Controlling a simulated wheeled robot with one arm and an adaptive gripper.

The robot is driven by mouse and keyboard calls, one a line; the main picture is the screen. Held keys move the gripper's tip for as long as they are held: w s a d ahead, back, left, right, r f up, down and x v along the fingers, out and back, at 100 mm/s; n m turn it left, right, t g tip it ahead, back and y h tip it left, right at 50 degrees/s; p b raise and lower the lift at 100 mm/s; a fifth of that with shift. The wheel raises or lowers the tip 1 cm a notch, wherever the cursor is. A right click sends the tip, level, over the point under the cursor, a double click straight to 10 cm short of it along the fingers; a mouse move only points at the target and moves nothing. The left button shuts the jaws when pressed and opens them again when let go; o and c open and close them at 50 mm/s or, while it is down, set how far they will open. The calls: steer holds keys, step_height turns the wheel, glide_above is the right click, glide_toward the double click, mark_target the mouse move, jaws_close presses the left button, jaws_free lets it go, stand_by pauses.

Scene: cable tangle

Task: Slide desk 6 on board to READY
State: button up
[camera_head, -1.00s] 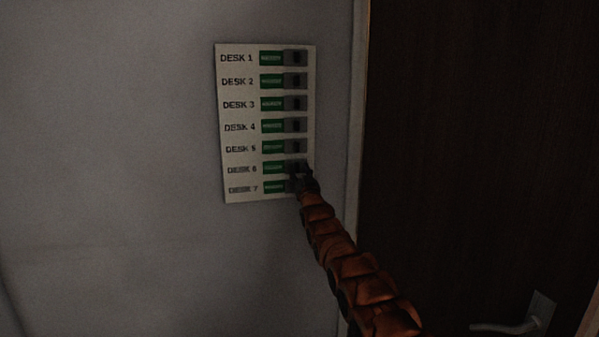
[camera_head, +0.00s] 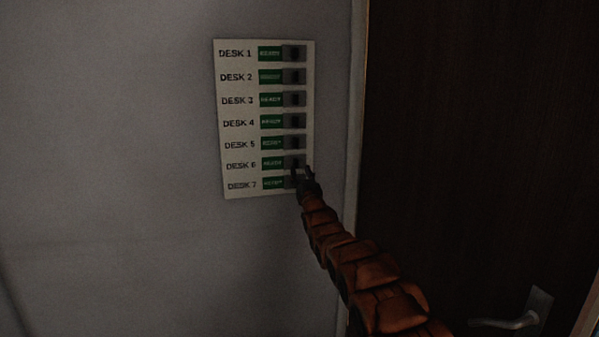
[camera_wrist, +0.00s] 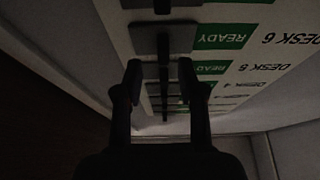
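The white board (camera_head: 229,152) hangs on the wall, with rows DESK 1 to DESK 7. Every row shows a green label and a grey slider at the right. The desk 6 row has a green label (camera_head: 273,163), which reads READY in the wrist view (camera_wrist: 222,36). Its grey slider (camera_head: 293,163) sits right of the label in the head view; the slider plate also shows in the wrist view (camera_wrist: 148,41). My gripper (camera_head: 303,172) is at the lower right of the board, beside the desk 6 slider. In the wrist view its fingers (camera_wrist: 160,75) are apart, with nothing clearly held between them.
The desk 7 row (camera_head: 242,185) lies just below, partly behind my gripper. A dark door (camera_head: 470,150) with a lever handle (camera_head: 505,323) stands to the right, beyond a pale frame (camera_head: 352,150). The wall left of the board is clear.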

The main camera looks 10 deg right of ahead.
steer(key=v, duration=0.8)
steer(key=shift+s, duration=0.2)
stand_by(0.6)
steer(key=s+d+f+m+g+h+p, duration=0.1)
steer(key=s+d+f+g+h+p, duration=0.15)
steer(key=s+d+g, duration=0.6)
steer(key=s+d+f+m+g+h+p, duration=0.1)
steer(key=s+f+m+g+h, duration=0.2)
steer(key=s, duration=1.1)
steer(key=s+a+f+n+g+y+p, duration=0.1)
steer(key=s+g, duration=0.5)
steer(key=s, duration=1.7)
steer(key=s+a+f+n+g+y+p, duration=0.1)
steer(key=s+g, duration=0.5)
steer(key=s, duration=1.8)
steer(key=shift+a+f+g+p, duration=0.4)
steer(key=shift+a+f, duration=0.35)
steer(key=shift+f, duration=0.15)
